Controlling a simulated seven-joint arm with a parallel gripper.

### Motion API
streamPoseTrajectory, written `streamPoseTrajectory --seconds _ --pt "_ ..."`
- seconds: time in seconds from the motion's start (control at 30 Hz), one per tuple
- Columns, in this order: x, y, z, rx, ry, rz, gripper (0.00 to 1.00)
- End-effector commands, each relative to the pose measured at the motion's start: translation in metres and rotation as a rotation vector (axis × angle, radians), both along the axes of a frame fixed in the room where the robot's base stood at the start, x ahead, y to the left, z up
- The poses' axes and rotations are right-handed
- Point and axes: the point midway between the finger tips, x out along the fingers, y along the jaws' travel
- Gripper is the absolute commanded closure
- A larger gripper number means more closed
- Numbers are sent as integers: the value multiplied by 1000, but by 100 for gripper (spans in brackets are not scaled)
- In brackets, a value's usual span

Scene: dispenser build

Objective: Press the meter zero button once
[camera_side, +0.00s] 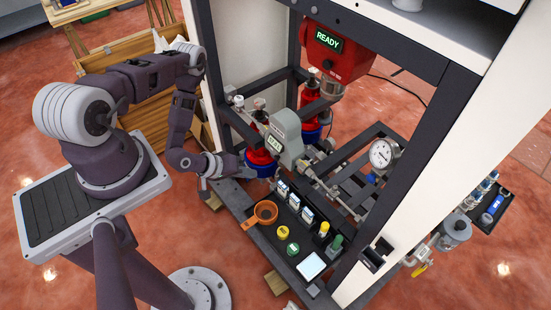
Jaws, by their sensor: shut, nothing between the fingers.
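A grey meter (287,132) with a small lit display (274,143) stands inside the dark frame, in front of the red dispensing parts. Its zero button is too small to tell apart in this view. My gripper (204,184) is shut and empty at the left front corner of the frame. It is left of and lower in the picture than the meter, apart from it.
A red unit (336,52) reading READY hangs above. A round gauge (381,154) stands right. Frame posts bound the meter's space.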

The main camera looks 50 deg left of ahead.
Motion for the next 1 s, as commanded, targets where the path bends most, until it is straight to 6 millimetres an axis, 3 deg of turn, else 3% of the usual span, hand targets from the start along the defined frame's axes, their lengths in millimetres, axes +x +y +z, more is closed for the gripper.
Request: streamPoseTrajectory --seconds 0.2,0.43,1.0 --pt "34 0 1 2 -4 -3 100" --pt "57 0 0 0 -1 -1 100" --pt "62 0 0 0 1 0 100"
